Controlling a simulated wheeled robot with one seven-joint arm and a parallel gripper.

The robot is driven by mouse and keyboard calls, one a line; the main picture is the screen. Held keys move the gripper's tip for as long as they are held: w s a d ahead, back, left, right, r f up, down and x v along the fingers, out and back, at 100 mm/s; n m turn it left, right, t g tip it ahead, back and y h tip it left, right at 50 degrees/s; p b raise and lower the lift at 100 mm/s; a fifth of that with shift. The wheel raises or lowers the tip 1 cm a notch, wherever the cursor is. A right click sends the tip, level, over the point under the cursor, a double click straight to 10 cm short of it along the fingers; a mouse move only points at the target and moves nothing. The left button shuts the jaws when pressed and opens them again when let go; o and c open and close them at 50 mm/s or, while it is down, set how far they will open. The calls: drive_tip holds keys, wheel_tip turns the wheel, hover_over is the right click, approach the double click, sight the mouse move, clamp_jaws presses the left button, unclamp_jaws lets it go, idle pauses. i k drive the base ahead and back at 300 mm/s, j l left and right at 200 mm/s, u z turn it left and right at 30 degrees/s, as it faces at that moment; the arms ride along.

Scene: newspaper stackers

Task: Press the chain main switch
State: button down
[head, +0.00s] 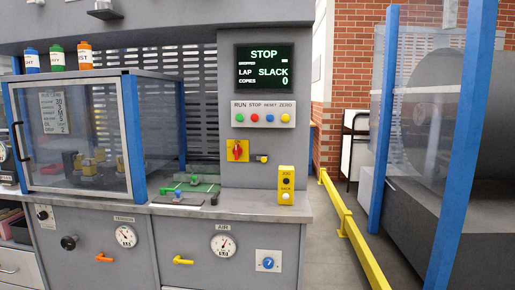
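The display (265,67) above reads STOP, LAP SLACK and COPIES 0. A yellow box (286,185) with a black and a white button stands on the counter's right end. My gripper is not in view.
A glazed cabinet with blue posts (133,138) stands on the left of the counter (240,205). A yellow rail (352,232) and a blue-posted guard (383,110) stand right, with floor between counter and rail.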

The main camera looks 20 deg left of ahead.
sight(237, 150)
drive_tip(key=i, duration=1.55)
drive_tip(key=z, duration=0.15)
drive_tip(key=i, duration=0.05)
